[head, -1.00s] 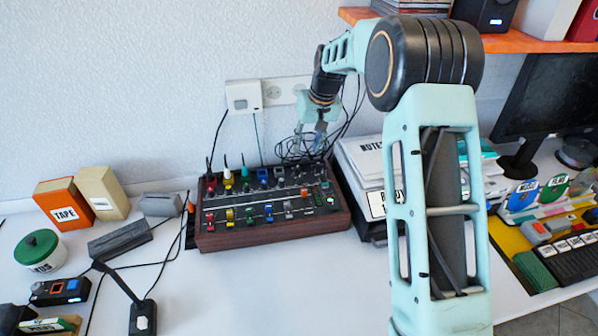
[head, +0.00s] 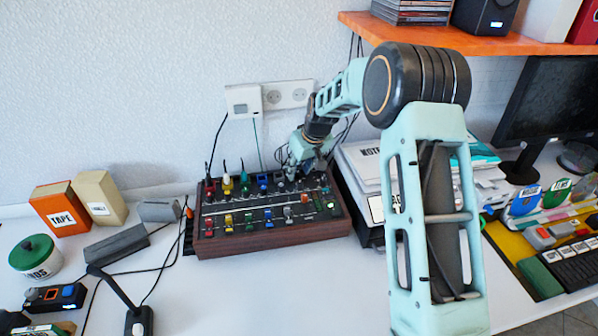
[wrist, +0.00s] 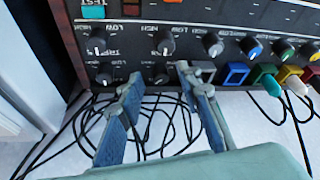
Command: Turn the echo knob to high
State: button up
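The mixer panel (head: 272,240) is a wood-sided box with rows of small coloured controls, set on the white table. In the wrist view it appears upside down, with several small black dials with white pointers, such as an upper left knob (wrist: 98,46), an upper middle knob (wrist: 165,46) and a lower left knob (wrist: 103,76). LOW and HIGH print shows by them; I cannot read which is the echo knob. My gripper (wrist: 160,77) is open over the panel's back right corner, its fingers either side of a lower knob (wrist: 160,70). Contact cannot be told.
Loose black cables (wrist: 150,130) lie behind the panel. A stack of white boxes (head: 358,160) stands close on its right. A wall socket (head: 290,94) is behind, and an orange shelf (head: 440,36) overhangs at upper right.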

jog(key=shift+w+a+f, duration=0.1)
jog(key=shift+w+f, duration=0.05)
jog(key=shift+f, duration=0.25)
grip_shut()
jog(key=shift+m, duration=0.4)
jog(key=m+h, duration=0.1)
jog(key=m, duration=0.1)
jog(key=m+b, duration=0.1)
jog(key=shift+a+m+t+h, duration=0.3)
jog(key=shift+a+m+h, duration=0.05)
jog(key=shift+m+h, duration=0.05)
jog(key=m+h, duration=0.1)
jog(key=m, duration=0.2)
jog(key=m+h, duration=0.1)
jog(key=m, duration=0.2)
jog(key=shift+a, duration=0.2)
